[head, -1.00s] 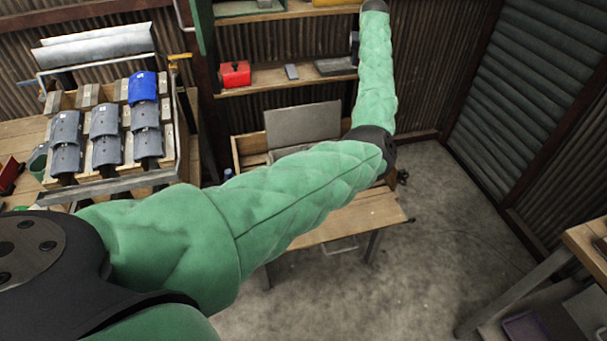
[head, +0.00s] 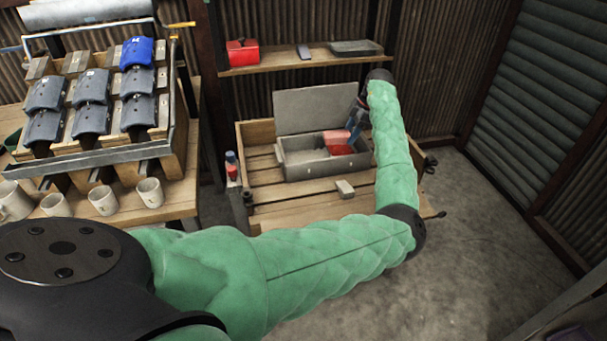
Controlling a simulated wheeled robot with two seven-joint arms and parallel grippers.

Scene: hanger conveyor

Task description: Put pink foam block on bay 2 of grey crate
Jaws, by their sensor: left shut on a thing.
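The grey crate (head: 305,167) sits on a low wooden bench with its lid (head: 316,111) raised behind it. My left arm reaches from the left across to the bench. My left gripper (head: 353,128) is at the crate's right part, small and partly hidden by my arm. It is shut on a pinkish-red block (head: 335,137), which seems to be the pink foam block, at the crate's opening. Below it a red surface shows inside the crate. I cannot tell whether the block touches it, nor make out the bay numbers. My right gripper is not in view.
A small light block (head: 345,189) lies on the bench (head: 285,215) in front of the crate. Bottles (head: 231,166) stand at its left end. A shelf (head: 285,73) above holds a red box (head: 243,53). At left are mugs (head: 103,200) and a rack of grey and blue pieces.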

